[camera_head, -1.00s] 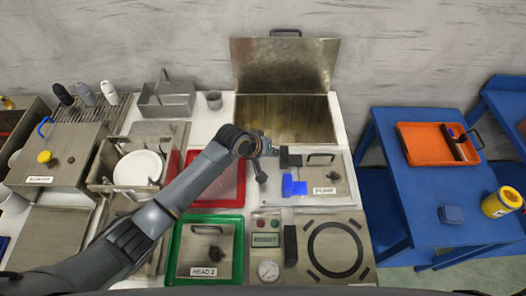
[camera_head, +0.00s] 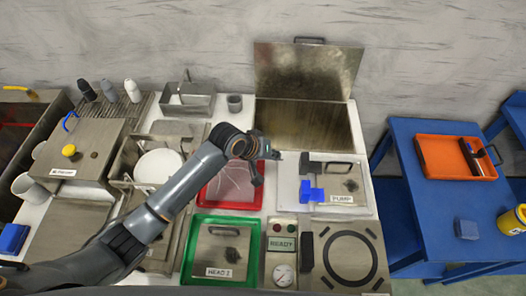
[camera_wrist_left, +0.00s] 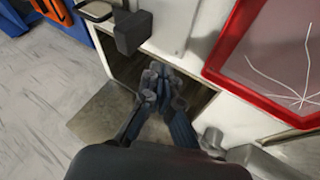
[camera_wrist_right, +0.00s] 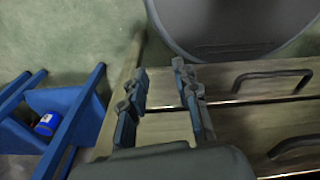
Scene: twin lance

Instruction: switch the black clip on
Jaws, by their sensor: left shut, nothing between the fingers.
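The black clip (camera_head: 304,163) looks like a dark block at the back left of the pale PUMP plate (camera_head: 350,209). A blue clip (camera_head: 311,190) stands just in front of it. My left gripper (camera_head: 268,153) is left of the black clip, with a gap between them. In the left wrist view the black clip (camera_wrist_left: 132,32) is beyond the fingers (camera_wrist_left: 160,80), which are together and empty. My right gripper (camera_wrist_right: 160,95) shows only in its wrist view, fingers apart and empty.
Behind the PUMP plate is a metal well with a raised lid (camera_head: 308,72). A READY panel (camera_head: 281,258) is in front. A blue table (camera_head: 430,210) stands right.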

